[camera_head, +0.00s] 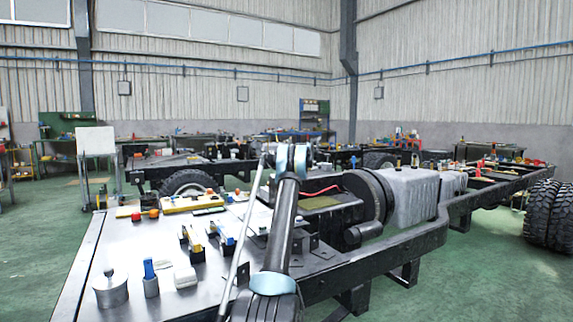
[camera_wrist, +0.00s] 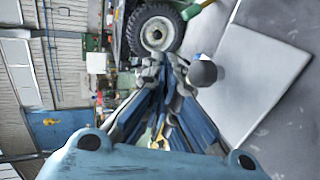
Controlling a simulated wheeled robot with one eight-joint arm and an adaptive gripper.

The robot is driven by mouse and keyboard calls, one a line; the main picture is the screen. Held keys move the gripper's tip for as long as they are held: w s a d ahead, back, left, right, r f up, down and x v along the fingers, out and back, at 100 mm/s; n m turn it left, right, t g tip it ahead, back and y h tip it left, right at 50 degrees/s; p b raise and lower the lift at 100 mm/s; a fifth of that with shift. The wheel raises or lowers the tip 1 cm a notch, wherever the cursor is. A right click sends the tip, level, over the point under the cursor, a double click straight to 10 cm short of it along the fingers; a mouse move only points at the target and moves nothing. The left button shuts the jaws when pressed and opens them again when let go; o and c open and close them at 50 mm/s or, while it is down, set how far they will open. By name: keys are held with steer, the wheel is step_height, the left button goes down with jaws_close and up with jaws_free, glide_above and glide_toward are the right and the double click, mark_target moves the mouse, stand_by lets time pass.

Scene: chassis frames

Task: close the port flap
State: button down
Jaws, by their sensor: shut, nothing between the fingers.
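No part that I can surely call the port flap shows in either view. In the wrist view, a flat pale panel (camera_wrist: 265,78) lies at the right, tilted in the picture, with a dark round knob-like thing (camera_wrist: 203,73) near its left side. I cannot tell whether they belong to the flap. My gripper (camera_wrist: 165,68) shows in the wrist view, its blue and grey fingers drawn together at the tips and empty. The tips appear left of the dark round thing; I cannot tell whether they touch it. In the head view my arm hides part of the chassis.
A chassis frame (camera_head: 425,238) with wheels and a grey tank (camera_head: 408,195) stretches to the right. A metal table (camera_head: 120,235) with tools, a can (camera_head: 110,290) and small blocks stands at the left. A white board (camera_head: 95,140) stands behind. Green floor is clear at the far left.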

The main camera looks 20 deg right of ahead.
steer(key=shift+w+f, duration=0.35)
steer(key=shift+w, duration=0.05)
stand_by(0.5)
